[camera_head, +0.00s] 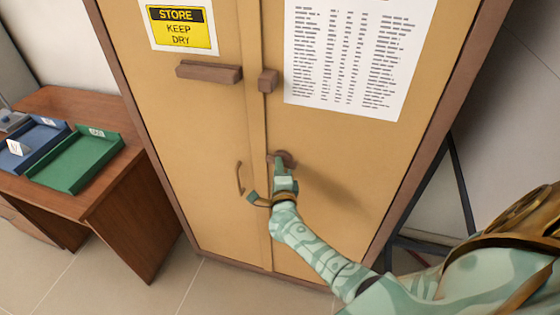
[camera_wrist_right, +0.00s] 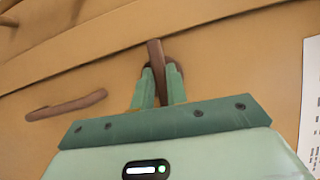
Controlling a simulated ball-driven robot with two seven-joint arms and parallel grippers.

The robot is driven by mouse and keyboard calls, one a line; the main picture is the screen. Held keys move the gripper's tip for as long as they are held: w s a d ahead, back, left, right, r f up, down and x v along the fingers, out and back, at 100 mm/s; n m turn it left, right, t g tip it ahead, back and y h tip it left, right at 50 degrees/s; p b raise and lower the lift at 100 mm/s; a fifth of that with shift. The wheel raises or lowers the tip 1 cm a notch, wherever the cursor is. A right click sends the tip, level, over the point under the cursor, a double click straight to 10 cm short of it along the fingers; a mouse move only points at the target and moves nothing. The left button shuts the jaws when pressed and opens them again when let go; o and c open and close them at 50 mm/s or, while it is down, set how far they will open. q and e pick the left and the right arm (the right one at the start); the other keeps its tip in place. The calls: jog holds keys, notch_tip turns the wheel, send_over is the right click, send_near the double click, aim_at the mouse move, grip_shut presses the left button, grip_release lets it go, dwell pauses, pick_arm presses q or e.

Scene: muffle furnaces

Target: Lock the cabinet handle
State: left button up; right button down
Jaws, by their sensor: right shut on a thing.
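A tan two-door cabinet (camera_head: 330,215) with a dark brown frame stands in front of me, both doors closed. The brown cabinet handle (camera_head: 287,157) is on the right door near the middle seam. My right gripper (camera_head: 282,171) reaches it from below. In the right wrist view, the fingers (camera_wrist_right: 159,80) are shut on the handle (camera_wrist_right: 155,52), one on each side. My left gripper is not in view.
A thin brown pull (camera_head: 239,178) is on the left door; it also shows in the wrist view (camera_wrist_right: 67,104). A brown bar (camera_head: 208,71) and a block (camera_head: 268,80) sit higher up. A wooden desk (camera_head: 100,190) with a green tray (camera_head: 78,161) stands at left.

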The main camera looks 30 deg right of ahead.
jog(key=shift+n+p, duration=0.5)
jog(key=c, duration=1.4)
grip_release()
jog(key=p+v, duration=0.1)
jog(key=v, duration=1.5)
jog(key=shift+r, duration=0.3)
jog(key=shift+s+a, duration=0.1)
jog(key=shift+s, duration=0.05)
